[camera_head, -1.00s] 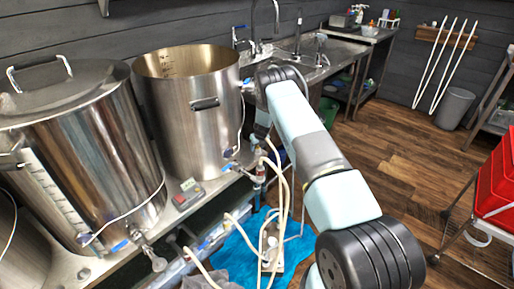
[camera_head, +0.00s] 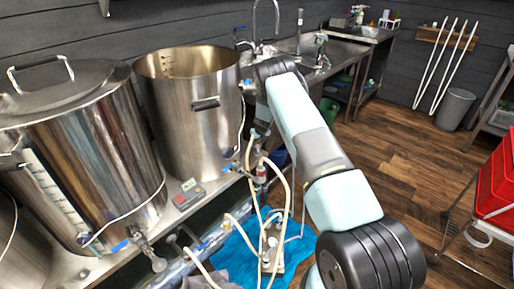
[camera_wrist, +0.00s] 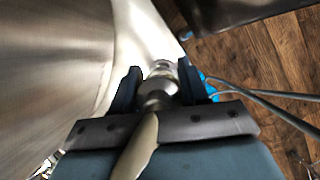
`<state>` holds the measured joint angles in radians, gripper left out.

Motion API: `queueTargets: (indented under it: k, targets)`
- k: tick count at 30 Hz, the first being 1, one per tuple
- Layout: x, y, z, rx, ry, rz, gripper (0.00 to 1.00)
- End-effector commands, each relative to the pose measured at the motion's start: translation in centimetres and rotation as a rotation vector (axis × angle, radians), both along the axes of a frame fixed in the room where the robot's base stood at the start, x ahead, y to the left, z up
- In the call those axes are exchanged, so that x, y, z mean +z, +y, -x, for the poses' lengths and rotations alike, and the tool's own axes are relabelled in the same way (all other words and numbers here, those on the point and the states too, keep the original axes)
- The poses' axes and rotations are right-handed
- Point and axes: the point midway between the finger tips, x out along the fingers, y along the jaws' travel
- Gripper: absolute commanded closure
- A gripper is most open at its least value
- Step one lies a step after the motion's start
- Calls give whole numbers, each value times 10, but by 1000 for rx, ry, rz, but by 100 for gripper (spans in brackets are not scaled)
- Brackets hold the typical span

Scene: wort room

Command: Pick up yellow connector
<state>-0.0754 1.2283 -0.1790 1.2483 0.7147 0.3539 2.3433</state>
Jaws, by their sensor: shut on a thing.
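In the wrist view my gripper (camera_wrist: 160,88) is shut on a silver metal connector (camera_wrist: 160,70) between its two dark fingers. A cream-yellow hose (camera_wrist: 135,155) runs from below the gripper toward the connector. No clearly yellow part shows on the connector itself. In the head view my arm reaches up and away to the right side of the open steel kettle. My gripper there is mostly hidden by the arm, so its hold cannot be seen in that view.
The open steel kettle (camera_head: 190,115) stands close left of my arm, and its wall (camera_wrist: 50,70) fills the wrist view's left. A lidded kettle (camera_head: 75,160) stands farther left. Cream hoses and a pump (camera_head: 270,255) lie below on a blue cloth (camera_head: 232,262). Red crates (camera_head: 497,185) stand right.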

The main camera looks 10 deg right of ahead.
Motion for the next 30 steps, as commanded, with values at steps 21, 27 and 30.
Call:
queueTargets:
  k: [21, 27, 30]
  targets:
    - [86, -35, 113, -3, 2, -2, 92]
    - [93, -40, 129, -1, 2, -1, 92]
    - [95, -40, 132, -1, 2, -1, 92]
